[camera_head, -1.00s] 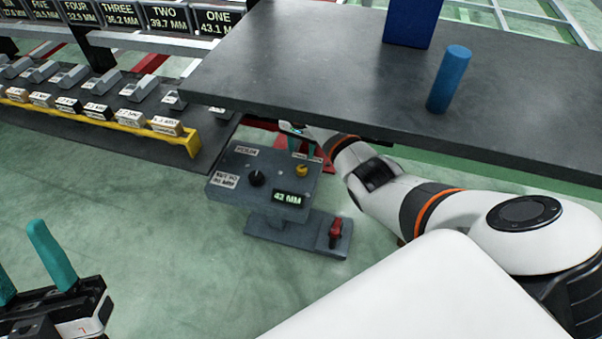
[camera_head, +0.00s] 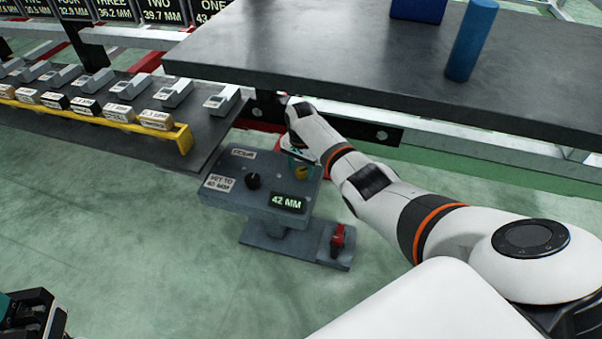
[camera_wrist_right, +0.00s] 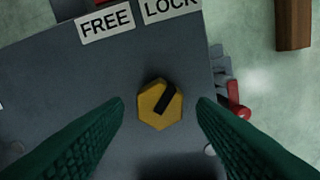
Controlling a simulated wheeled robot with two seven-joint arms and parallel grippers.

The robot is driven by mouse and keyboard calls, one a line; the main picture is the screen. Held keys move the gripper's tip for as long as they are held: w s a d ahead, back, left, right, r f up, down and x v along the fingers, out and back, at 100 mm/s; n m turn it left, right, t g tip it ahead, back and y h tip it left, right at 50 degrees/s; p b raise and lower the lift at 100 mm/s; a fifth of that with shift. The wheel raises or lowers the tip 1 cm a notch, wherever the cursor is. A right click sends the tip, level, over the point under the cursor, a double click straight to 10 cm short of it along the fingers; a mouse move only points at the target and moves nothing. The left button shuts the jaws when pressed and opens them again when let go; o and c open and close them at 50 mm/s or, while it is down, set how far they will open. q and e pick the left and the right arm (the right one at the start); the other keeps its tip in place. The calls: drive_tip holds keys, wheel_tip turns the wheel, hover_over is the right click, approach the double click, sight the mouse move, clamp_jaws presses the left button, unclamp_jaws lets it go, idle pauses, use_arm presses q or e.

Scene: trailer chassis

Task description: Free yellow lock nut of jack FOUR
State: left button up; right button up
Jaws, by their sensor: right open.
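The grey jack box (camera_head: 225,199) carries a small name label, a "SET TO 40 MM" label, a black knob (camera_head: 253,181) and a display (camera_head: 287,202) reading 42 MM. The yellow lock nut (camera_head: 301,173) is at its far right corner. In the right wrist view the hexagonal nut (camera_wrist_right: 160,105) has a black mark slanting up to the right, below plates reading FREE (camera_wrist_right: 105,22) and LOCK (camera_wrist_right: 170,8). My right gripper (camera_wrist_right: 161,103) is open, its green fingers on either side of the nut with gaps. My left gripper (camera_head: 30,312) is cut off at the lower left.
A dark tabletop (camera_head: 330,55) with a blue cylinder (camera_head: 470,42) overhangs behind my right arm. A red lever (camera_head: 338,238) stands on the jack's foot. A rack with a yellow rail (camera_head: 95,118) is at left. Open green floor lies in front.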

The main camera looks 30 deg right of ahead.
drive_tip(key=shift+f, duration=0.2)
drive_tip(key=c, duration=1)
